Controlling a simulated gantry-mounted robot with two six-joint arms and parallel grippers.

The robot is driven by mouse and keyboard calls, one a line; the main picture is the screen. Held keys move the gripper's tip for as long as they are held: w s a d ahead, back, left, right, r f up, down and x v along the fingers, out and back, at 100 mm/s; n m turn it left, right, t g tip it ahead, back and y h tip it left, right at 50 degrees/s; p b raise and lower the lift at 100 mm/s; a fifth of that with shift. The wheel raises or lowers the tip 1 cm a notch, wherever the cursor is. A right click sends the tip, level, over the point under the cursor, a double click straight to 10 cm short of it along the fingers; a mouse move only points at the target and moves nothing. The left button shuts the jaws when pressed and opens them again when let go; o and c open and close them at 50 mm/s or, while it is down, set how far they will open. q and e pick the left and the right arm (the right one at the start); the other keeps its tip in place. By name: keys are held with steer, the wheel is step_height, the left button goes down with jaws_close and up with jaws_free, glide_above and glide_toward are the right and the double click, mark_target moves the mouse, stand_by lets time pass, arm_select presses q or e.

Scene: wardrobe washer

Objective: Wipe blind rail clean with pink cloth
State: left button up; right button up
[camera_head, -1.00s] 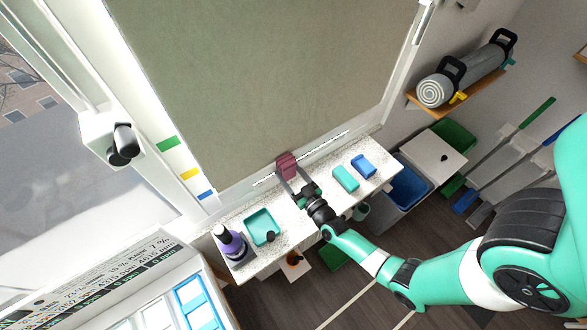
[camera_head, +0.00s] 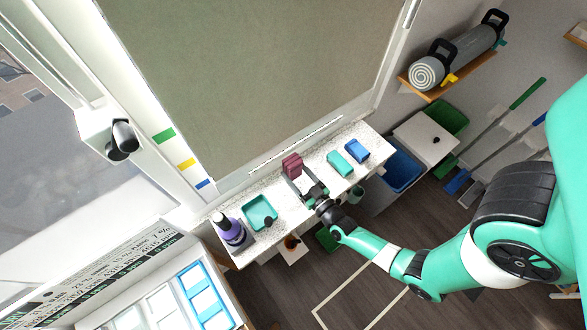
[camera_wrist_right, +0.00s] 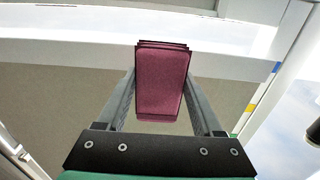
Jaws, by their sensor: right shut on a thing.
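The pink cloth (camera_head: 292,165) is a folded dark-pink pad, held above the white speckled counter below the blind. My right gripper (camera_head: 301,184) is shut on it. In the right wrist view the cloth (camera_wrist_right: 163,82) stands between the two grey fingers. The blind (camera_head: 255,80) is a large grey-green sheet. A pale rail (camera_head: 250,170) runs along its lower edge, with the cloth just in front of it in the head view. I cannot tell whether the cloth touches the rail. My left gripper is not in view.
On the counter stand a purple bottle (camera_head: 231,231), a teal tray (camera_head: 249,208), a teal block (camera_head: 340,164) and a blue block (camera_head: 357,150). A shelf with a grey roll (camera_head: 465,55) and a blue bin (camera_head: 402,172) are at right.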

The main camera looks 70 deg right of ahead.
steer(key=shift+s+a, duration=0.1)
steer(key=shift+p+v, duration=0.45)
steer(key=shift+v, duration=0.9)
